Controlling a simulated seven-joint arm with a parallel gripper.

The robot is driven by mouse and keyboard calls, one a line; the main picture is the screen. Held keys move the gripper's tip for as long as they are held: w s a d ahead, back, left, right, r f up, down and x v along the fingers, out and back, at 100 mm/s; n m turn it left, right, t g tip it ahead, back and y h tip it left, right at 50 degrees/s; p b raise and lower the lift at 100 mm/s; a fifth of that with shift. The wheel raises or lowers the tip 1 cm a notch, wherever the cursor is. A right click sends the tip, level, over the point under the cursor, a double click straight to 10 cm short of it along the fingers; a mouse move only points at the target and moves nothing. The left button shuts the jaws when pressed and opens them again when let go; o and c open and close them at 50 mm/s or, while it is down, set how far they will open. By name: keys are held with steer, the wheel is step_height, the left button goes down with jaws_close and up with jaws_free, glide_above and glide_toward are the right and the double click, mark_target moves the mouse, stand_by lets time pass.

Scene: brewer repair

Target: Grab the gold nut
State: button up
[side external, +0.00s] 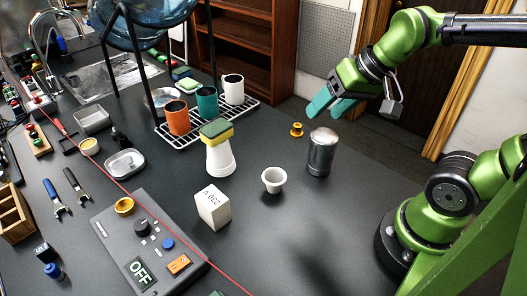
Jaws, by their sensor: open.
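The gold nut (296,130) is a small gold flanged piece lying on the dark table, just behind and left of a metal canister. It stands clear of the things around it. My gripper (328,108) has two teal fingers pointing down and to the left. It is open and empty, above the table, up and to the right of the nut in the picture. I cannot tell its exact height over the nut.
The metal canister (321,152) stands close to the nut, below my gripper. A rack (180,142) holds mugs. The table's right front is clear.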

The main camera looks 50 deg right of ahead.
steer(key=w+d+f+m+g, duration=0.1)
steer(key=w+d+f+g, duration=0.15)
steer(key=w+d, duration=0.4)
steer(key=g+h, duration=0.2)
steer(key=g, duration=0.2)
glide_above(297, 125)
steer(key=shift+n, duration=0.3)
step_height(297, 125, down, 14)
steer(key=shift+s+f, duration=0.1)
steer(key=shift+f, duration=2.85)
steer(key=c, duration=0.9)
